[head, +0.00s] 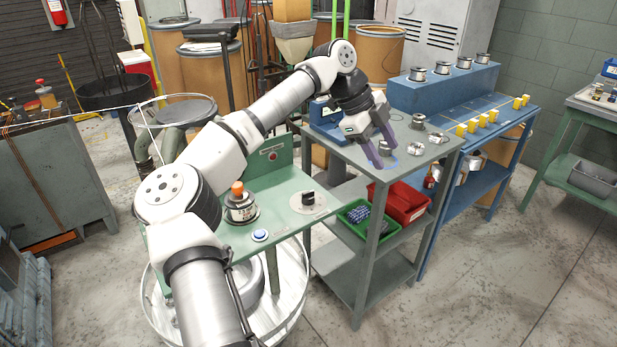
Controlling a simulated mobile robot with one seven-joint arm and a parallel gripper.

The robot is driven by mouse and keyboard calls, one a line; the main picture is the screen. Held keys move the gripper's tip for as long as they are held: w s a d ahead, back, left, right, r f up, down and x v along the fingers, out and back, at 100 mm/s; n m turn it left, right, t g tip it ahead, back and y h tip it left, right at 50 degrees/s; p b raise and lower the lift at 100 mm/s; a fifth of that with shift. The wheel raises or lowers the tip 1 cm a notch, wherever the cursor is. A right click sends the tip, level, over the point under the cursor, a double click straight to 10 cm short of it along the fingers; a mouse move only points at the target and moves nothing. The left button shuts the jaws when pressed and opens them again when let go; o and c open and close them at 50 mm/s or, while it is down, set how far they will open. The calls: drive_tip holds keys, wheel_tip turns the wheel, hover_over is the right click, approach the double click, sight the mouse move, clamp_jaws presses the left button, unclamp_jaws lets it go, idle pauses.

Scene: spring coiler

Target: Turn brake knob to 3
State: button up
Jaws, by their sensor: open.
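A black knob (308,197) on a round pale dial plate sits on the green machine top, right of centre; it looks like the brake knob. The dial's markings are too small to read, so I cannot tell its setting. My gripper (384,158) is open and points down over the grey cart's top, to the right of and beyond the knob, apart from it. Its two purple-grey fingers hold nothing that I can see. Small metal parts (416,121) lie on the cart top around it.
An orange-topped metal spindle (239,200) and a blue button (260,235) are on the same green top (275,208). A red button (272,155) is on its upright panel. The grey cart (435,152) stands close on the right, with green (352,214) and red (412,207) bins below.

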drive_tip(key=w+a+f+n+y, duration=0.1)
drive_tip(key=w+a+n+y, duration=0.2)
drive_tip(key=a, duration=0.3)
drive_tip(key=n+y, duration=0.4)
approach(308, 197)
drive_tip(key=shift+m, duration=0.3)
drive_tip(key=f+p, duration=0.1)
drive_tip(key=f, duration=0.2)
drive_tip(key=f+p, duration=0.1)
drive_tip(key=f, duration=0.1)
drive_tip(key=f+p, duration=0.1)
drive_tip(key=f, duration=0.2)
drive_tip(key=shift+a+f, duration=0.25)
drive_tip(key=shift+f, duration=0.1)
drive_tip(key=shift+h, duration=0.3)
drive_tip(key=shift+c, duration=0.3)
drive_tip(key=c, duration=0.9)
